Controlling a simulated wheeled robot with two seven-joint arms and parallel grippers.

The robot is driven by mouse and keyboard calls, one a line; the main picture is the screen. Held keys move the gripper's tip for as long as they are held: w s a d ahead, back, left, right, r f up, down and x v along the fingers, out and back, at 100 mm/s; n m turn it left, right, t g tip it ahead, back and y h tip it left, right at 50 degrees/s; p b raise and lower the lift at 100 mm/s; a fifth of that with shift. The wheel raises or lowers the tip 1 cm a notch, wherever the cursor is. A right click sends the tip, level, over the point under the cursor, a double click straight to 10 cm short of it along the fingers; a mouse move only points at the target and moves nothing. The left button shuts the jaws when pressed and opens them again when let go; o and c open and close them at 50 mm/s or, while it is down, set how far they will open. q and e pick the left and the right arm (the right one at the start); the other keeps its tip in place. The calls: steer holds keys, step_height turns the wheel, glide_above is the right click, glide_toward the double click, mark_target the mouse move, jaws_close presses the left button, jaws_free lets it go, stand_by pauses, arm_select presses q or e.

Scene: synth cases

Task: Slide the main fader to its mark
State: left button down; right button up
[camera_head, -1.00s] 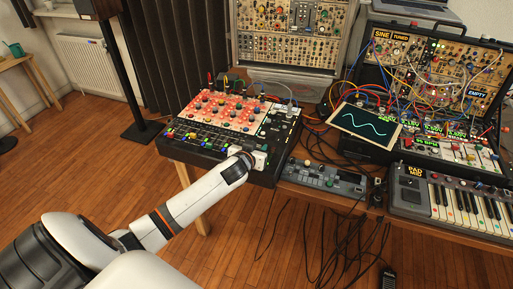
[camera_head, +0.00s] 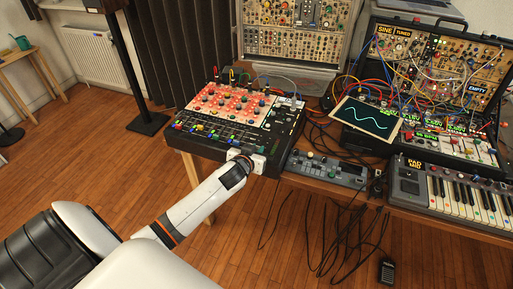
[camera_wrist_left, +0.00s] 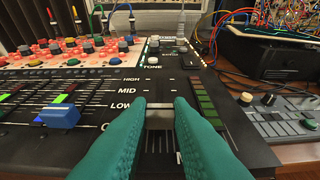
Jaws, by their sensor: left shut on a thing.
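The main fader (camera_wrist_left: 160,113) shows in the left wrist view as a pale grey cap on the right part of the mixer (camera_head: 200,152). My left gripper (camera_wrist_left: 160,105) has its two green fingers shut on the cap, one on each side. The cap sits about level with the LOW label (camera_wrist_left: 124,105), below the MID label (camera_wrist_left: 126,91) and HIGH label (camera_wrist_left: 131,79). A slot runs toward me between the fingers. In the head view my left gripper (camera_head: 257,163) is at the mixer's front right, its fingers hidden. My right gripper is not in view.
A blue fader cap (camera_wrist_left: 60,116) and several others stand left of the fingers. A level meter strip (camera_wrist_left: 205,105) runs close on the right.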

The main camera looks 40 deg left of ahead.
arm_select(q)
steer(key=c, duration=1.3)
jaws_free()
steer(key=shift+s, duration=0.1)
steer(key=v, duration=1.2)
steer(key=shift+f, duration=0.1)
